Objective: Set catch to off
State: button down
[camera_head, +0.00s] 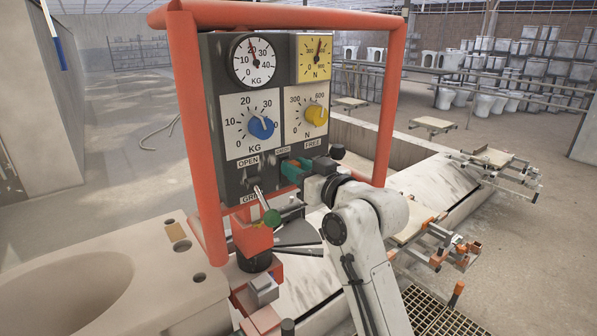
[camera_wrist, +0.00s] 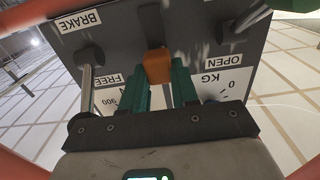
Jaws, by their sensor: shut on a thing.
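The grey control panel (camera_head: 232,95) stands in an orange-red tube frame, with a partly covered label between OPEN and FREE that seems to read CATCH. In the wrist view, an orange block-shaped handle (camera_wrist: 157,66), likely the catch, sticks out of the panel (camera_wrist: 195,30). My gripper (camera_wrist: 158,88) has its green fingers on both sides of this handle and is shut on it. In the head view my gripper (camera_head: 293,170) is at the panel's lower edge and hides most of the handle. Which setting the catch points to cannot be read.
A lever with a green knob (camera_head: 272,217) stands left of my gripper. A black-knobbed lever (camera_head: 337,151) is close on the right; its rod (camera_wrist: 87,75) shows beside the fingers. Blue (camera_head: 261,127) and yellow dials (camera_head: 316,115) sit above. The frame's tubes (camera_head: 391,105) flank the panel.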

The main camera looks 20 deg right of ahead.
jog(key=c, duration=0.8)
grip_release()
jog(key=shift+r, duration=0.15)
jog(key=shift+c, duration=0.2)
jog(key=b+v, duration=0.2)
jog(key=v, duration=0.8)
jog(key=shift+s, duration=0.4)
jog(key=shift+d, duration=0.1)
jog(key=s+f+m+g+h, duration=0.15)
jog(key=s+f+g, duration=0.35)
jog(key=f, duration=0.8)
jog(key=s+f+m+g+h, duration=0.1)
jog(key=s+f+g+h, duration=0.15)
jog(key=s+f, duration=0.8)
jog(key=s+d+f+g+h, duration=0.1)
jog(key=s+f+g, duration=0.3)
jog(key=s+f, duration=0.5)
jog(key=s+d+f+m+g, duration=0.1)
jog(key=s+d+f+g, duration=0.2)
jog(key=s+f, duration=0.6)
jog(key=s+g, duration=0.1)
jog(key=s, duration=0.3)
jog(key=shift+s+f+g+h, duration=0.15)
jog(key=shift+s+g+h, duration=0.05)
jog(key=shift+g+h, duration=0.2)
